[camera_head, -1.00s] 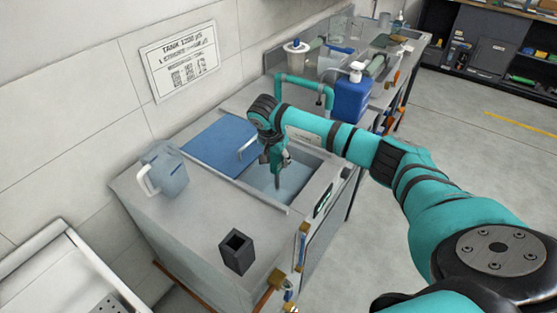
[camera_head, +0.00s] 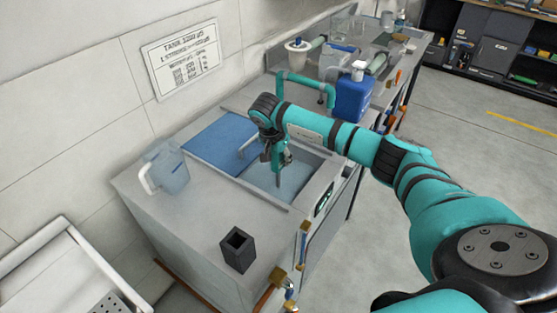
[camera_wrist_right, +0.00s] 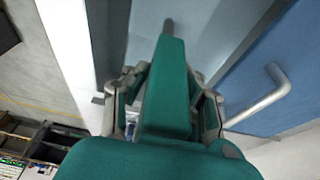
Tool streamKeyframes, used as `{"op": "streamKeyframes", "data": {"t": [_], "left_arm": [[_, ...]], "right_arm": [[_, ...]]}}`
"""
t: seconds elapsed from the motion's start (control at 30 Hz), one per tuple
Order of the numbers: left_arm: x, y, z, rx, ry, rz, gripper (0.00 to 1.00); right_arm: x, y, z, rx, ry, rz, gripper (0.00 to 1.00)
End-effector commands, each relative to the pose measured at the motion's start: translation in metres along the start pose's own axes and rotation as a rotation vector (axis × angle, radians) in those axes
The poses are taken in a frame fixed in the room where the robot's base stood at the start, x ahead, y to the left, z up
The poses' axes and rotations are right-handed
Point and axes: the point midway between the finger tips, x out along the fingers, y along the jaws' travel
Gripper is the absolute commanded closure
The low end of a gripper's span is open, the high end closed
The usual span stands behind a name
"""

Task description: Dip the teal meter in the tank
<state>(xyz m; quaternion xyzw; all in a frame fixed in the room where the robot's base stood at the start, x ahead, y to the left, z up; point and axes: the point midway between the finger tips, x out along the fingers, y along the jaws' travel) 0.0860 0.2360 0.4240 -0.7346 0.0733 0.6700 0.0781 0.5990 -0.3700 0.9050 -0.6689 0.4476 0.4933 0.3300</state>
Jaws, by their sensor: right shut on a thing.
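The teal meter (camera_wrist_right: 167,85) is in my right gripper, its tapered body filling the middle of the wrist view, with a grey probe tip pointing away. My right gripper (camera_head: 278,152) is shut on it over the tank (camera_head: 265,193). The tank is a sink-like opening with pale blue liquid, part covered by a blue lid (camera_head: 217,141) with a metal handle. The handle also shows in the wrist view (camera_wrist_right: 262,97). The meter hangs about upright at the opening. I cannot tell whether its tip touches the liquid. My left gripper is not in view.
A clear jug (camera_head: 168,169) stands left of the tank and a black square holder (camera_head: 237,250) stands at the near counter edge. A blue pump bottle (camera_head: 353,97) and a teal pipe (camera_head: 305,88) are behind my arm. A white tray (camera_head: 65,265) is at lower left.

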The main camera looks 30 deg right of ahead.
Motion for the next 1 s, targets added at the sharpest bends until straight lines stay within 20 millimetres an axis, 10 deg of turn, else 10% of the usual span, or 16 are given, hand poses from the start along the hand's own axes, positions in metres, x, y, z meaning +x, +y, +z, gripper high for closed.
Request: {"op": "streamKeyframes", "data": {"t": [1.0], "left_arm": [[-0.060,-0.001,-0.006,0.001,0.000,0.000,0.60]], "right_arm": [[-0.090,0.000,-0.028,0.001,0.001,-0.002,1.00]]}}
